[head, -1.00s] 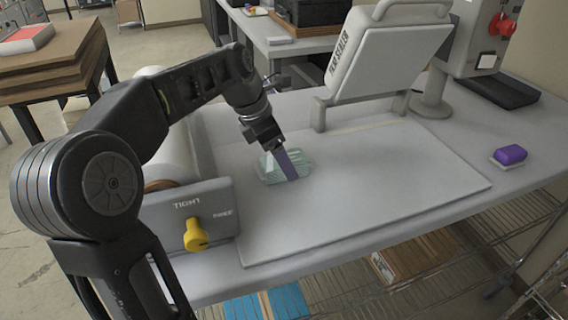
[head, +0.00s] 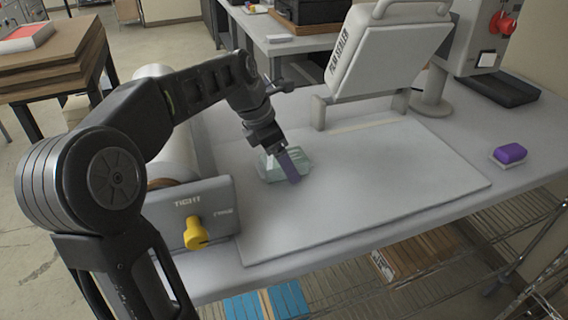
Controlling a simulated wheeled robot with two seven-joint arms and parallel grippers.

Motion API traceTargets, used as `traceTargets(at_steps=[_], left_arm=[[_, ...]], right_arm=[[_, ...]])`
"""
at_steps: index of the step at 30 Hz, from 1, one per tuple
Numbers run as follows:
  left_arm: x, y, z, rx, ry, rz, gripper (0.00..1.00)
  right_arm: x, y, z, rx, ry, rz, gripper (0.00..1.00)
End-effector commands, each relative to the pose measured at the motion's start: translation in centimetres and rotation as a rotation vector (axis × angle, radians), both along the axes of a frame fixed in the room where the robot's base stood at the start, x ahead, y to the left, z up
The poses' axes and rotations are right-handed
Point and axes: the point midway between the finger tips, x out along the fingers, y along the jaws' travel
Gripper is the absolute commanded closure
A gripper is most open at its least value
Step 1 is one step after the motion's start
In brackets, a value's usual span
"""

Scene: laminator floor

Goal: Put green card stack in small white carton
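A pale green, glossy stack (head: 268,167), which looks like the green card stack, lies on the light board of the table. My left gripper (head: 290,166) reaches down from above, with a purple finger over the right part of the stack. From this angle I cannot tell whether its fingers are open or closed on the stack. The gripper hides part of the stack. My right gripper is not in view. I cannot make out a small white carton.
A roller unit with a yellow knob (head: 195,233) stands left of the board. The film sealer (head: 385,52) stands behind it. A purple block (head: 509,154) on a pale pad sits at the right. The board's middle and right are clear.

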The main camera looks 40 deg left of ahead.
Motion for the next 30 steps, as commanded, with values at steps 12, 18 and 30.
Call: traceTargets(at_steps=[12, 18, 30], left_arm=[[0.0, -0.01, -0.21, -0.001, 0.001, 0.0, 0.42], [-0.01, 0.0, -0.22, 0.0, 0.001, 0.0, 0.58], [-0.02, 0.0, -0.23, 0.0, 0.001, 0.0, 0.91]], right_arm=[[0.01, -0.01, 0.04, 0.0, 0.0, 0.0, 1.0], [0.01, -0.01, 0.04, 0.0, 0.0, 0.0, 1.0], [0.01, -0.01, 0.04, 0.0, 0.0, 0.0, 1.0]])
